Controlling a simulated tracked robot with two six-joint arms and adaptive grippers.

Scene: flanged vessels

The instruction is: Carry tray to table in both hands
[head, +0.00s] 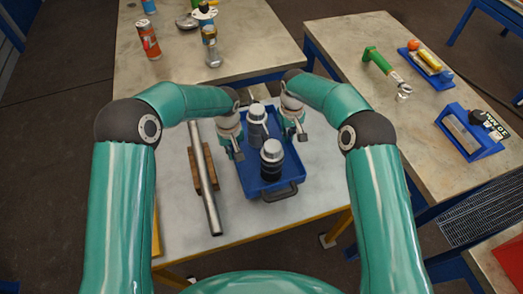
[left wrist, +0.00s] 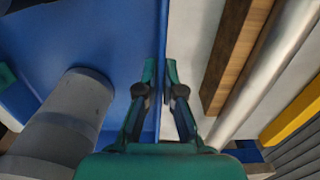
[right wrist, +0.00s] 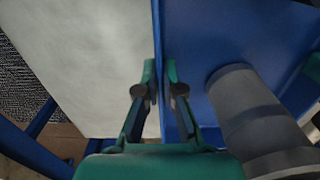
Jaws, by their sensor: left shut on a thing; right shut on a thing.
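The blue tray (head: 287,172) is in the middle of the head view, over a pale tabletop. It carries a grey vessel (head: 257,127) toward its far end and a dark vessel with a grey cap (head: 271,165) toward its near end. Both stand upright. My left gripper (head: 238,155) is shut on the tray's left wall; the wall (left wrist: 162,60) runs between its fingers in the left wrist view. My right gripper (head: 301,135) is shut on the right wall (right wrist: 159,40). I cannot tell whether the tray touches the tabletop.
A metal pipe (head: 208,190) lies over a wooden block (head: 195,166) just left of the tray on the pale, yellow-edged table (head: 250,220). A far table (head: 180,65) holds an orange can (head: 148,40) and other parts. A right table (head: 345,38) holds a green-handled tool (head: 377,60) and blue holders.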

